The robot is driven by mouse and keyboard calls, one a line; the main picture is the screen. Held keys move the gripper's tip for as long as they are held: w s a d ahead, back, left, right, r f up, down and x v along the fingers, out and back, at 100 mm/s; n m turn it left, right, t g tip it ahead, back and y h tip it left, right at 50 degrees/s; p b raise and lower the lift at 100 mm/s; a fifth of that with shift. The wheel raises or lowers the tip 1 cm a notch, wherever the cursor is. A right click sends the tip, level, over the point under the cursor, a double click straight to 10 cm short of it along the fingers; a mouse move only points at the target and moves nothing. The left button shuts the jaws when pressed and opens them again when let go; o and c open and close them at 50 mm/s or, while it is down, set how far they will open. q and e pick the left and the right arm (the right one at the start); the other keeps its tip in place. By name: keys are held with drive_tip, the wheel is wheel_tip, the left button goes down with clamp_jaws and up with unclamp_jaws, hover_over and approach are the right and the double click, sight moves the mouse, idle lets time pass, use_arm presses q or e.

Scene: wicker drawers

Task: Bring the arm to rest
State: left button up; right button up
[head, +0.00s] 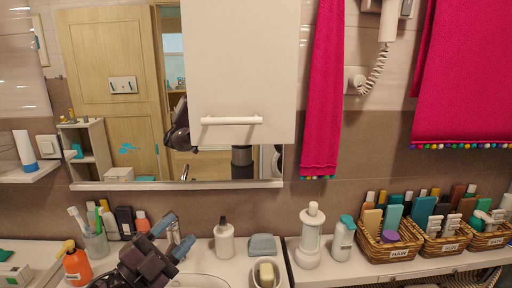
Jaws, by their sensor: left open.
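My left gripper (173,234) is at the bottom left of the head view, in front of the sink and faucet. It is dark, with grey-blue fingertips pointing up and to the right. Its jaws are open and I see nothing held between them. The rest of my left arm is mostly cut off by the lower frame edge. My right gripper is not in view.
An orange spray bottle (77,266) and a toothbrush cup (96,245) stand left of the gripper. A white pump bottle (224,240) and soap dish (264,282) stand to its right. Labelled wicker baskets (392,252) line the right shelf. A mirror cabinet (240,80) hangs above.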

use_arm(q)
drive_tip(key=s+a+f+n+g+y, duration=0.1)
drive_tip(key=s+a+f+n+y, duration=0.3)
drive_tip(key=a+f+n+y, duration=0.35)
drive_tip(key=s+a+f+n+g+y, duration=0.2)
drive_tip(key=s+a+f+n+y, duration=0.25)
drive_tip(key=f+n+y, duration=0.45)
drive_tip(key=s+f+n+g, duration=0.2)
drive_tip(key=s+f+g, duration=0.25)
drive_tip(key=s, duration=0.45)
drive_tip(key=s+f+n+g, duration=0.1)
drive_tip(key=s+f+g, duration=0.3)
drive_tip(key=s+g, duration=0.3)
drive_tip(key=w+f+t+h, duration=0.1)
drive_tip(key=w+f+t, duration=0.5)
drive_tip(key=f+t, duration=0.3)
drive_tip(key=shift+a+f, duration=0.2)
drive_tip(key=shift+f, duration=0.6)
drive_tip(key=shift+m+t, duration=0.25)
drive_tip(key=shift+c, duration=0.6)
